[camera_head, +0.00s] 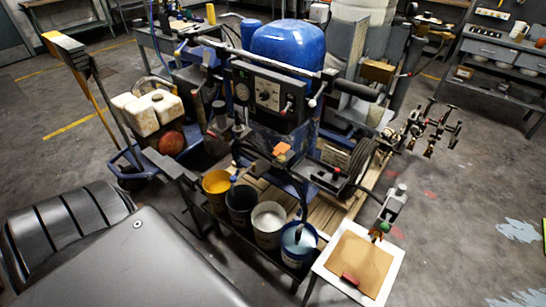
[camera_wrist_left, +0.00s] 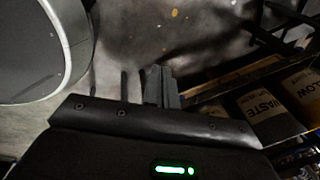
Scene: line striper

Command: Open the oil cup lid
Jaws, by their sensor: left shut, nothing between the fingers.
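The line striper, with a blue rounded cover (camera_head: 288,42) and a black control panel (camera_head: 262,92), stands in the middle of the head view. I cannot make out the oil cup or its lid for certain in either view. My left gripper (camera_wrist_left: 161,86) shows in the left wrist view with its grey fingers together and empty, above the dark floor. My right gripper is in neither view.
A row of paint buckets, including a yellow one (camera_head: 216,183), stands before the machine; a WASTE-labelled bucket (camera_wrist_left: 263,101) shows at the wrist view's right. A white-edged board (camera_head: 356,262) is at front right. A drawered bench (camera_head: 490,55) stands at back right.

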